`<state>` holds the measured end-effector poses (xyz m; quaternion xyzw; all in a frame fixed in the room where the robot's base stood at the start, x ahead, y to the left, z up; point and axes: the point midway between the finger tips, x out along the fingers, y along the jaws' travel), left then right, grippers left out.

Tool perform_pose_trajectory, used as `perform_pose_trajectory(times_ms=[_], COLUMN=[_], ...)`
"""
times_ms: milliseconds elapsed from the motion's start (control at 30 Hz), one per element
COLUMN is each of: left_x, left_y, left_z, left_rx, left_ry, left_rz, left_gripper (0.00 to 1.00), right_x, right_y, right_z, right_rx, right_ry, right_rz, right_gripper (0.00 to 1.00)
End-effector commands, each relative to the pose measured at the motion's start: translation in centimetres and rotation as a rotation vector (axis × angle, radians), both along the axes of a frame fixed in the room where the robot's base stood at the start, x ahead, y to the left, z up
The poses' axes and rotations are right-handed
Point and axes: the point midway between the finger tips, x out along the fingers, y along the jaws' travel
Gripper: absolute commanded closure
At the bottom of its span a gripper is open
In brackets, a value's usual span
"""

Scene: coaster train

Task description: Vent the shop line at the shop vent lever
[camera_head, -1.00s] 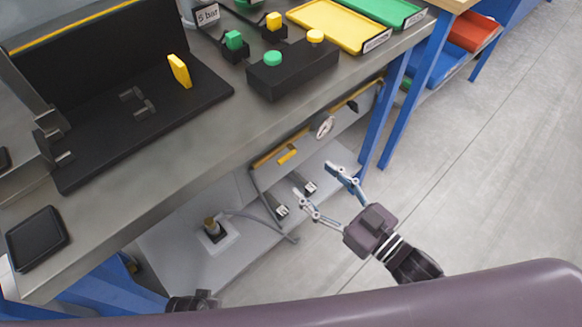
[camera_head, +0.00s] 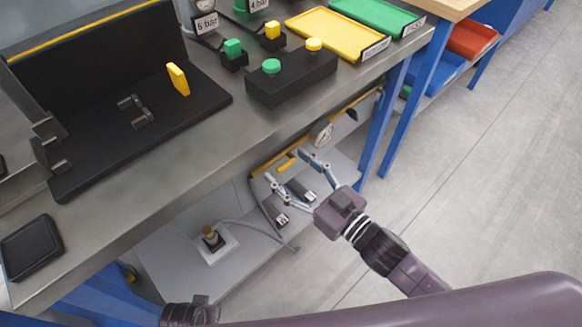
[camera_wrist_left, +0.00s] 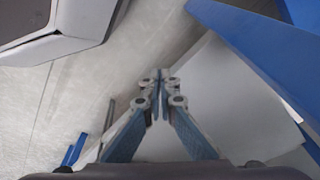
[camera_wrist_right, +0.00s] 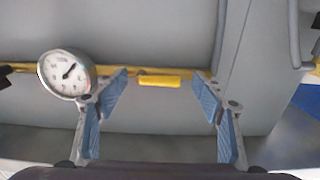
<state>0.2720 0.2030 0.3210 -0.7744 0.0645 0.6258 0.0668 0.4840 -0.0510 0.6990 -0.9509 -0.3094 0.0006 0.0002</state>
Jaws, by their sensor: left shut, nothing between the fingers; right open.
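A small yellow lever (camera_head: 286,163) sits on the yellow pipe (camera_head: 262,165) under the workbench. It also shows in the right wrist view (camera_wrist_right: 158,81), lying level along the pipe. I take it to be the shop vent lever. My right gripper (camera_head: 287,167) is open and faces it. In the right wrist view the lever appears between the open fingers (camera_wrist_right: 158,86); I cannot tell whether they touch it. A round white gauge (camera_head: 322,133) is on the line to the right; in the right wrist view it (camera_wrist_right: 66,75) is left. My left gripper (camera_wrist_left: 160,76) is shut and empty.
The steel workbench top (camera_head: 150,147) overhangs the pipe. A lower shelf (camera_head: 190,262) carries a brass-topped fitting (camera_head: 212,238) with a grey hose. Blue legs (camera_head: 382,120) stand right of the gauge. Open floor (camera_head: 480,180) lies to the right.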

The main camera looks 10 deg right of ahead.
Motion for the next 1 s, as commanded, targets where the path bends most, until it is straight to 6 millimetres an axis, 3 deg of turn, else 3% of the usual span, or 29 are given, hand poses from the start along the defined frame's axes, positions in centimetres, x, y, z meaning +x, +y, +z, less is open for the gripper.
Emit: perform_pose_trajectory(times_ms=[100, 467, 800, 1000], left_x=[0.0, 0.0, 0.0, -1.5], left_y=[0.0, 0.0, 0.0, 0.1], left_z=[0.0, 0.0, 0.0, -2.4], left_rx=[0.000, 0.000, -0.001, 0.000], left_ry=[0.000, 0.000, -0.008, 0.017], left_rz=[0.000, 0.000, 0.000, -0.004], left_gripper=[1.00, 1.00, 1.00, 1.00], right_x=[0.0, 0.0, 0.0, 0.0], right_y=[0.0, 0.0, 0.0, 0.0], right_z=[0.0, 0.0, 0.0, -0.2], right_rx=[0.000, 0.001, -0.039, -0.135], right_ry=[0.000, -0.001, -0.030, -0.100], right_rz=[0.000, 0.000, 0.000, -0.001], right_gripper=[0.38, 0.78, 0.79, 0.79])
